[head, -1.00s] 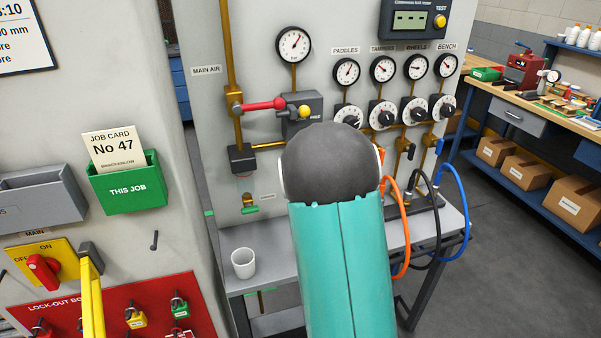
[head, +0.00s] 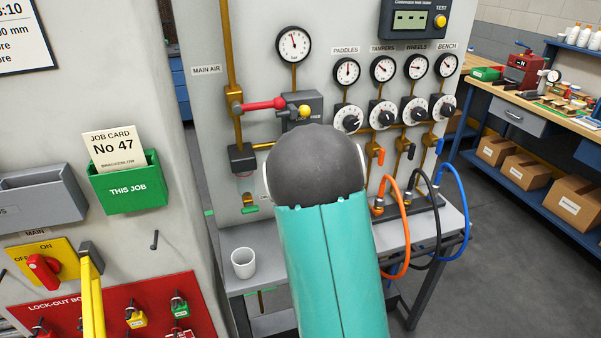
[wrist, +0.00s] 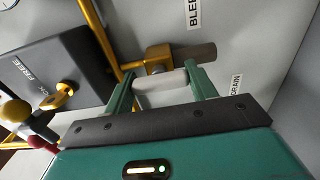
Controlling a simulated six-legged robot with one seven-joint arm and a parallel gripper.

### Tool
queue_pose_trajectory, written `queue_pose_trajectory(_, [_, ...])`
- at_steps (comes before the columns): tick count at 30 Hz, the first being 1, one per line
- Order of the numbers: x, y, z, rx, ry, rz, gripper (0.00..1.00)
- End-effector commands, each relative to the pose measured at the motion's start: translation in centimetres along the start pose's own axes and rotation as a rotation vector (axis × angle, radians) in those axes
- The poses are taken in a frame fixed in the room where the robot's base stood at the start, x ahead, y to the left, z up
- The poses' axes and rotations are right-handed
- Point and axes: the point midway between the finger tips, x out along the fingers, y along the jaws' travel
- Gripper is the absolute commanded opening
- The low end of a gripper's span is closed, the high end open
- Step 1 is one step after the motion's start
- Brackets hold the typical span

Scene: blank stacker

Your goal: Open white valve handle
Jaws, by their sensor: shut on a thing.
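In the wrist view, my gripper (wrist: 160,84) has its two green fingers on either side of a short white handle (wrist: 165,96) and is shut on it. Just beyond it are a brass valve body (wrist: 157,58) on a brass pipe and a grey-brown cylindrical piece (wrist: 196,52). How the handle joins the valve is hard to make out. In the head view my own arm hides the handle and the gripper. BLEED (wrist: 194,12) and DRAIN (wrist: 236,85) labels are on the panel near the fingers.
A red main air lever (head: 265,104) and a grey box with a yellow knob (head: 304,111) are left of the arm. Orange (head: 407,225), black and blue hoses hang at right. A white cup (head: 243,263) stands on the bench shelf.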

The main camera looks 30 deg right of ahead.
Motion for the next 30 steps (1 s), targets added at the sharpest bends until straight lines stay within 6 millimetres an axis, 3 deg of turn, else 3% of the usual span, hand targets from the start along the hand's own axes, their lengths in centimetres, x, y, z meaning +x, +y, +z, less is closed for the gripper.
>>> queue_pose_trajectory(4, [-0.1, -0.1, 0.0, -0.002, 0.000, -0.002, 0.34])
queue_pose_trajectory(5, [-0.1, -0.1, 0.0, -0.001, 0.000, -0.002, 0.60])
queue_pose_trajectory(8, [-0.1, -0.1, 0.0, -0.001, 0.000, -0.002, 0.78])
queue_pose_trajectory(20, [-0.8, 0.0, 0.0, 0.001, -0.001, -0.001, 0.78])
queue_pose_trajectory(30, [-7.4, 0.1, 0.1, 0.002, -0.002, -0.001, 0.78])
